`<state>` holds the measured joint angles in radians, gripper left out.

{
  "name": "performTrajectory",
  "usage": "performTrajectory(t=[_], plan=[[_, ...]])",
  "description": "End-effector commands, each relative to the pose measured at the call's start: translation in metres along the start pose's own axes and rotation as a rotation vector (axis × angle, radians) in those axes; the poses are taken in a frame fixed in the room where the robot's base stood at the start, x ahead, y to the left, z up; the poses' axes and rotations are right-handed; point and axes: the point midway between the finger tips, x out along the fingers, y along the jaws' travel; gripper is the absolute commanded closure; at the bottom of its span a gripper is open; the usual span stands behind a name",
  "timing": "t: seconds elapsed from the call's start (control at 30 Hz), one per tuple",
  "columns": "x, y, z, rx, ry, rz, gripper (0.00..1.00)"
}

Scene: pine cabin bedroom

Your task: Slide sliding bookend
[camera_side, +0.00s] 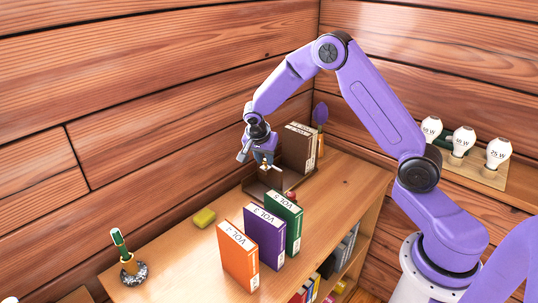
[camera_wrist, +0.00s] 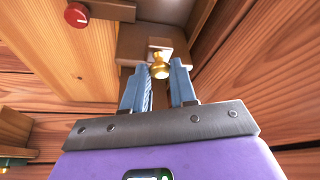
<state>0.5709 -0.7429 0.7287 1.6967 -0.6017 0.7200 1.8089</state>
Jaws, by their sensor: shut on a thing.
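The sliding bookend is a brown upright plate (camera_wrist: 150,40) with a brass knob (camera_wrist: 160,68), seen in the wrist view. In the side view the brass knob (camera_side: 265,165) shows at my fingertips, and my gripper hides part of the bookend behind it. My gripper (camera_wrist: 158,72) has its two blue fingers on either side of the knob, shut on it. In the side view my gripper (camera_side: 262,158) reaches down at the back of the shelf top, just left of the brown books (camera_side: 298,147).
Orange (camera_side: 238,255), purple (camera_side: 265,236) and green (camera_side: 287,221) volumes stand in front. A red knob (camera_side: 291,195) sits near the green one. Bulbs (camera_side: 463,141) stand at right. The wooden wall is close behind.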

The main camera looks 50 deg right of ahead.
Motion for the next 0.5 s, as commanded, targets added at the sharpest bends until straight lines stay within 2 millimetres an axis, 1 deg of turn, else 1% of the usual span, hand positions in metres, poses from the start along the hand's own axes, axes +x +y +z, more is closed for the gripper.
performTrajectory(t=[0.17,0.2,0.23,0.5], plan=[[-0.0007,-0.001,-0.0007,-0.001,0.001,-0.004,1.0],[-0.0007,-0.001,-0.0007,-0.001,0.001,-0.004,0.61],[-0.0006,-0.0009,-0.0007,-0.001,0.001,-0.004,0.52],[-0.0003,-0.0002,-0.0007,0.0,0.001,-0.001,0.52]])
